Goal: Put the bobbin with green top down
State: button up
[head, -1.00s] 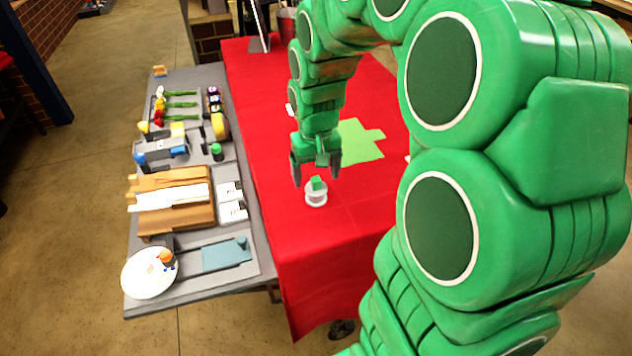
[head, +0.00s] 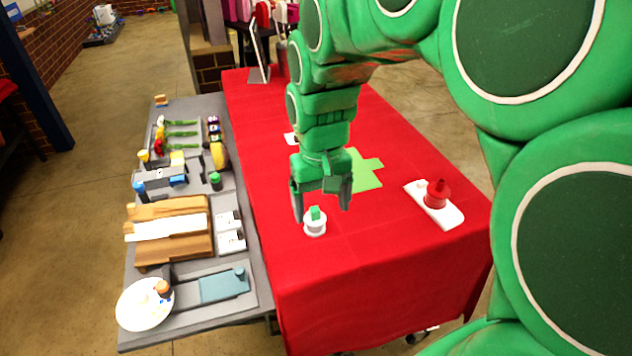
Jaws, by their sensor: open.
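The bobbin with green top (head: 315,222) stands upright on the red-covered table (head: 345,285). It is white, with a small green block on top. My gripper (head: 322,208) is open just above and around the bobbin's top in the picture, one finger to each side. I cannot tell the exact height of the fingertips over the cloth. The bobbin's body shows below the fingers, with no finger seen touching it.
A red bobbin (head: 437,195) stands on a white plate (head: 452,216) at the right. A flat green cross-shaped piece (head: 366,172) lies behind my gripper. The grey bench (head: 255,245) at left holds flowers, wooden blocks and a white dish (head: 143,306). Red cloth in front is clear.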

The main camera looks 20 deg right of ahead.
jog(key=s+a+f+g, duration=0.1)
jog(key=s, duration=1.7)
jog(key=shift+s+f, duration=0.2)
jog(key=shift+s, duration=0.15)
jog(key=shift+a, duration=0.15)
